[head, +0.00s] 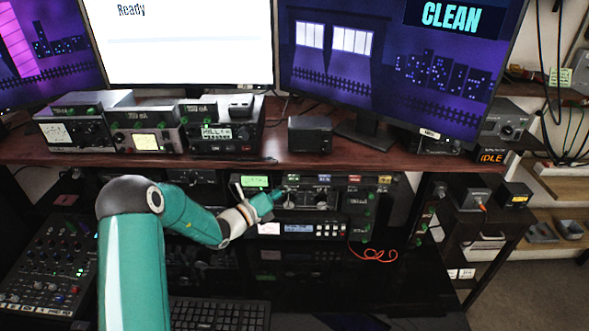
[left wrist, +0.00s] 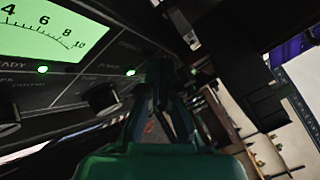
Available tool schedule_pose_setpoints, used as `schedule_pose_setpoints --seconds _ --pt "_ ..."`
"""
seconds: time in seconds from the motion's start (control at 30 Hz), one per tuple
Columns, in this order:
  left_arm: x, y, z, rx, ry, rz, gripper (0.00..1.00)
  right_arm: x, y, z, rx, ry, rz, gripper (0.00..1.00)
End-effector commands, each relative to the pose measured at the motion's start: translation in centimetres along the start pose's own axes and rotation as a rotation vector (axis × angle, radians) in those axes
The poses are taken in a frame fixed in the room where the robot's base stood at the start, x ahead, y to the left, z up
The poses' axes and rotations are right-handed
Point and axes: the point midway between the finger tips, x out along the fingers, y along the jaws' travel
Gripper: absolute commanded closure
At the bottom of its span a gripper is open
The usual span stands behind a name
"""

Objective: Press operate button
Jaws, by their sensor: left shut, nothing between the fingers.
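The tuner (head: 252,182) with a lit green meter sits on the shelf under the desktop. Its meter (left wrist: 42,27) is large at the upper left of the left wrist view, with two green lights and dark knobs (left wrist: 102,97) below it. My left gripper (head: 278,193) is shut and empty, its tips at the front of the units just right of the meter. In the left wrist view its closed tips (left wrist: 158,75) are beside a green light (left wrist: 131,72). I cannot make out the operate button, or whether the tips touch the panel. My right gripper is not in view.
A unit with a blue display (head: 298,229) sits below the gripper, with an orange cable (head: 375,254) to its right. The wooden desktop (head: 345,158) overhangs the shelf. A mixer (head: 45,262) and a keyboard (head: 220,313) lie in front.

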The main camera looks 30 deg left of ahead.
Motion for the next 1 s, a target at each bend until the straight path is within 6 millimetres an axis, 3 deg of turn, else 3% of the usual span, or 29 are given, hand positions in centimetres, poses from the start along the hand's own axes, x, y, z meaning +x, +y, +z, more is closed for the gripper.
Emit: schedule_pose_setpoints --seconds 1.0 --pt "-0.73 -0.4 -0.4 0.0 -0.001 0.002 1.0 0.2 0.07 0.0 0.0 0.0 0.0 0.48"
